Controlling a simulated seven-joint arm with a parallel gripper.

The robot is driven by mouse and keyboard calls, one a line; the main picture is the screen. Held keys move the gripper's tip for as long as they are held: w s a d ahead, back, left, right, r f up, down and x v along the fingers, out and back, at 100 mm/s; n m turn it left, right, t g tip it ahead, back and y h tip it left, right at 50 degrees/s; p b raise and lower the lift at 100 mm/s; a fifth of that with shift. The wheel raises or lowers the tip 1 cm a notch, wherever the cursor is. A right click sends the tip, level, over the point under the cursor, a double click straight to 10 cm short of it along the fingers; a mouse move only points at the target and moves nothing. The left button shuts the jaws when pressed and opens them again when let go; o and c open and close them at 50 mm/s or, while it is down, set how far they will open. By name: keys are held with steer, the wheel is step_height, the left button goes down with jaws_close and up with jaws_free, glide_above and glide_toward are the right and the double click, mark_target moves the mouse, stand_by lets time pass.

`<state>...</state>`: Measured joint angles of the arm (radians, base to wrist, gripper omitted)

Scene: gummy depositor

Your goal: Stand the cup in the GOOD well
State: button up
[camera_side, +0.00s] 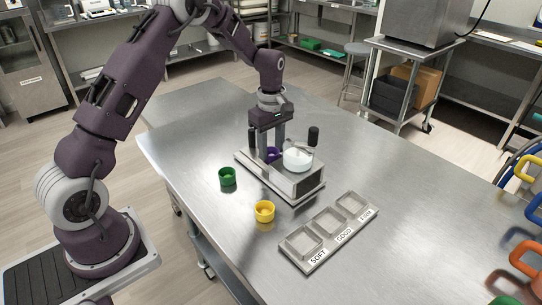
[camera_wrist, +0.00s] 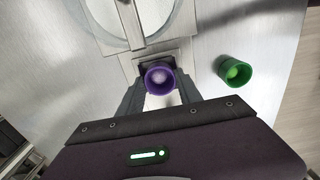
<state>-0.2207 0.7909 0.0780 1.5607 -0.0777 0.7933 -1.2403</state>
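A purple cup (camera_side: 273,154) is at the depositor (camera_side: 310,184), beside its round white bowl. In the wrist view the cup (camera_wrist: 160,79) is upright with its open mouth facing the camera. My gripper (camera_side: 273,146) points down at it, with one finger on each side. The wrist view shows the fingertips (camera_wrist: 160,80) very close to the cup's sides, but not whether they press on it. The tray (camera_side: 286,262) at the front right has three empty wells labelled SOFT, GOOD and FIRM. The GOOD well (camera_side: 328,222) is the middle one.
A green cup (camera_side: 227,176) and a yellow cup (camera_side: 265,211) stand on the steel table, left of and in front of the depositor. The green cup also shows in the wrist view (camera_wrist: 233,71). Dark posts rise from the depositor.

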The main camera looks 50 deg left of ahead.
jaws_close()
steer(key=shift+r, duration=0.1)
step_height(320, 180, up, 7)
stand_by(0.7)
steer(key=shift+r, duration=0.1)
steer(key=shift+o, duration=1.3)
jaws_free()
jaws_close()
